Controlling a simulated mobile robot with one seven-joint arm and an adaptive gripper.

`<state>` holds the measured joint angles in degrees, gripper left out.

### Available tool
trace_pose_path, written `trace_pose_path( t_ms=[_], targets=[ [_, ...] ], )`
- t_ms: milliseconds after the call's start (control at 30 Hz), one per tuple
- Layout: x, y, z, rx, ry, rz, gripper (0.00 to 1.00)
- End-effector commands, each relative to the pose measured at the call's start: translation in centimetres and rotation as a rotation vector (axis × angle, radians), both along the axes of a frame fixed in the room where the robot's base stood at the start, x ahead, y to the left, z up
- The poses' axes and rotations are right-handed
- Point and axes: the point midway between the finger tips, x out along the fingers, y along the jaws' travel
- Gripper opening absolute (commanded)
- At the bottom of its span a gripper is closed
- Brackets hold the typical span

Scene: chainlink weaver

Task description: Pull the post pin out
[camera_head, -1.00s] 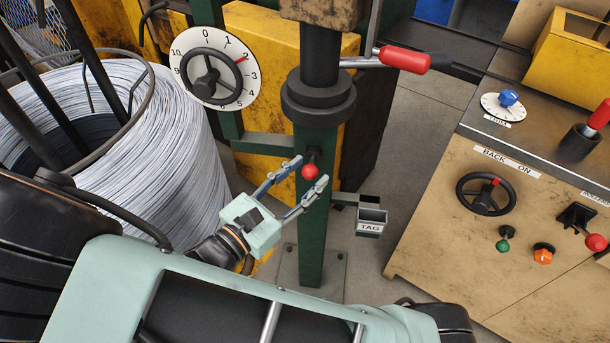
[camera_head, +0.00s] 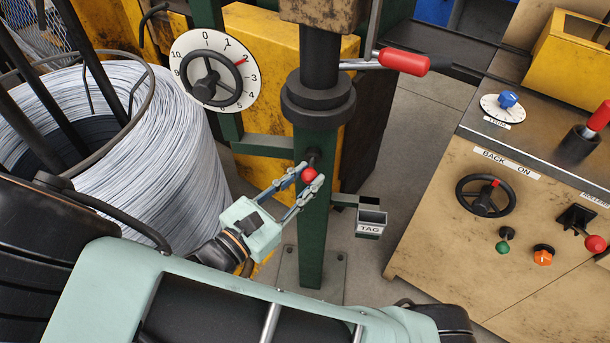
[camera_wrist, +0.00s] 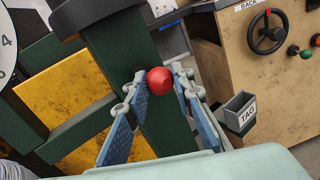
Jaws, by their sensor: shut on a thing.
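The post pin's red ball knob (camera_head: 309,175) sticks out of the front of the green post (camera_head: 313,225), below the black collar. Its dark shank shows just behind the knob. My gripper (camera_head: 308,177) has its two fingertips closed on the knob from either side. In the wrist view the red knob (camera_wrist: 160,81) sits between the blue-padded fingers (camera_wrist: 158,105), near their tips. The pin's inner end is hidden in the post.
A grey TAG box (camera_head: 371,220) hangs on a bracket right of the post. A red-handled lever (camera_head: 403,61) and a numbered dial (camera_head: 213,70) are above. A wire coil (camera_head: 145,150) stands left, and a control cabinet (camera_head: 520,190) right.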

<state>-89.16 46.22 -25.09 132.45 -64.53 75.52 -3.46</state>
Motion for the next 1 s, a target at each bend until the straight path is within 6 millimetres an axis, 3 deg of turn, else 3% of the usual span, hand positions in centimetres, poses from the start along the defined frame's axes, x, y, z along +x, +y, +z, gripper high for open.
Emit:
trace_pose_path(
  t_ms=[233,567,600,733,1000],
  targets=[
    [-3.8,0.8,0.1,0.002,0.004,0.003,0.00],
    [-4.4,0.8,-0.1,0.003,0.005,-0.001,0.00],
    [-4.4,0.8,-0.2,0.003,0.005,-0.001,0.26],
    [-4.4,0.8,-0.1,0.002,0.004,-0.001,0.40],
    [-4.3,0.8,-0.1,0.001,0.003,-0.001,0.40]
  ],
)
